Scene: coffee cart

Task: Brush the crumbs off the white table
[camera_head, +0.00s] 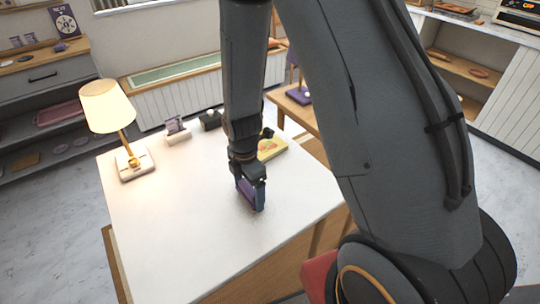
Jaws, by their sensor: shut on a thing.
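The white table (190,230) fills the middle of the view, with its front edge toward me. My gripper (254,199) points down over the table's right half. It is shut on a small purple thing (247,191), partly hidden by the fingers; I cannot tell whether it is a brush. The held thing is at or just above the tabletop.
A lit lamp (107,107) stands at the table's back left. A small card holder (177,128), a dark box (210,119) and a yellow book (271,147) stand along the back. A wooden table (293,108) stands behind. The front left of the tabletop is clear.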

